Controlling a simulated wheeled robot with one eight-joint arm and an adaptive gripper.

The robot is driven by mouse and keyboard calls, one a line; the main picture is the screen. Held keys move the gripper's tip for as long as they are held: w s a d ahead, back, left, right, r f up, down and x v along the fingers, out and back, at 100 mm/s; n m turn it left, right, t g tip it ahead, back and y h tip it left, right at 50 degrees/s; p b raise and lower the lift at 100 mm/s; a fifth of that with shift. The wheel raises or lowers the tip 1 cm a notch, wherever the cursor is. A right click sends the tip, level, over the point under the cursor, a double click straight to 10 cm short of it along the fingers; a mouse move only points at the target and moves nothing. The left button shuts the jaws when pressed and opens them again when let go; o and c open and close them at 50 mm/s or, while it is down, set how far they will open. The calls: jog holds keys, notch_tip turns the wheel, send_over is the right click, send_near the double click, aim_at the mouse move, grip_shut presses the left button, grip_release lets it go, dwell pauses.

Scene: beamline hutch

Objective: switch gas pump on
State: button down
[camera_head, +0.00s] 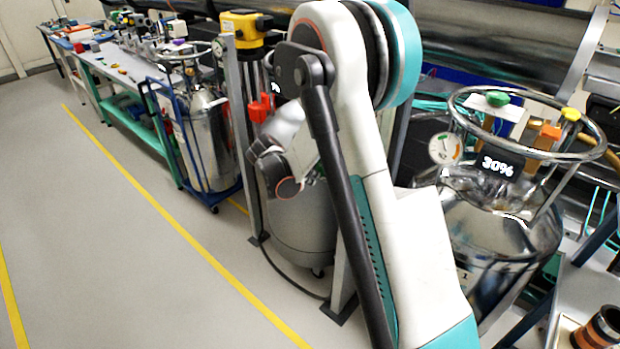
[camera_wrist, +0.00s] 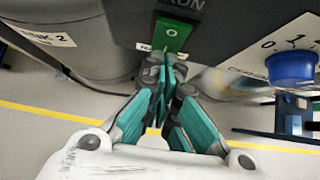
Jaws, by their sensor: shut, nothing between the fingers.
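In the wrist view a dark panel (camera_wrist: 235,35) fills the top, with a green rocker switch (camera_wrist: 170,36) marked "O". Lettering that ends in "ON" stands above it at the frame edge. My gripper (camera_wrist: 169,62) is shut and empty, with its fingertips just below the green switch and over a small white label there. I cannot tell whether the tips touch the panel. In the head view my arm covers the middle, and the switch panel cannot be made out.
A blue knob (camera_wrist: 291,67) with a numbered scale sits right of the switch. A grey cylinder (camera_wrist: 70,40) stands at left. In the head view steel vessels (camera_head: 495,240) stand at right, a blue-framed dewar cart (camera_head: 205,140) at left. The left floor is clear.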

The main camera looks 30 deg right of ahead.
jog(key=shift+w+d+f, duration=0.15)
jog(key=shift+d, duration=0.15)
jog(key=shift+r+p, duration=0.35)
jog(key=shift+r, duration=0.45)
